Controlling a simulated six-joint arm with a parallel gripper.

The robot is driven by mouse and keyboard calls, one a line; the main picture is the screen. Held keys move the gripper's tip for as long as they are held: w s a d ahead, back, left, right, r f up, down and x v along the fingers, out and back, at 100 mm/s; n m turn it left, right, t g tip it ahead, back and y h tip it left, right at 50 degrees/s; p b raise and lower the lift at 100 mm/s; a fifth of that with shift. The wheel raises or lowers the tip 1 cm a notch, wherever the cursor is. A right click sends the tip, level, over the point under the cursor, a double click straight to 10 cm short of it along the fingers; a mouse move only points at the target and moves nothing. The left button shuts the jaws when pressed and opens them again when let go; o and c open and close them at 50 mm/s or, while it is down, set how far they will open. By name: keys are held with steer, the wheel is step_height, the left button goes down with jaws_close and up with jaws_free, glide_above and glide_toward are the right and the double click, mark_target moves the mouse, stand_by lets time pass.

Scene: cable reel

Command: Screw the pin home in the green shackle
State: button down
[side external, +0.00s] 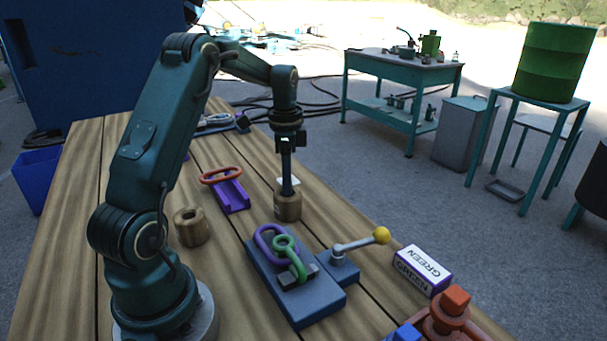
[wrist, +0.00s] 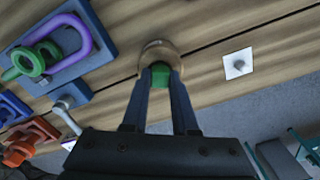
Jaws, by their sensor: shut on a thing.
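The green shackle (side external: 290,258) stands on a blue-grey fixture block (side external: 318,307), with a purple link (side external: 268,240) passing beside or through it. In the wrist view, the shackle (wrist: 24,64) is at the upper left, beside the purple link (wrist: 86,42). My gripper (side external: 288,192) points straight down at a round wooden holder (side external: 288,208), right of and behind the block. In the wrist view, my gripper (wrist: 161,72) is shut on a green piece (wrist: 160,84), which looks like the pin's head. The pin's shank is hidden, and I cannot tell whether it is still in the holder.
A lever with a yellow knob (side external: 381,235) juts out right of the block. A box marked GREEN (side external: 423,269) lies further right. Another wooden holder (side external: 190,227) and a purple cradle with a red link (side external: 221,176) stand left. Orange and blue parts (side external: 447,315) crowd the front right.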

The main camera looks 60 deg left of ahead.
steer(key=shift+r, duration=3)
steer(key=s+d, duration=0.4)
steer(key=d, duration=0.3)
steer(key=s+d+f, duration=0.1)
steer(key=s+d, duration=0.3)
steer(key=d, duration=0.4)
steer(key=shift+s, duration=0.35)
steer(key=shift+f, duration=1.15)
steer(key=c, duration=1.5)
jaws_free()
jaws_close()
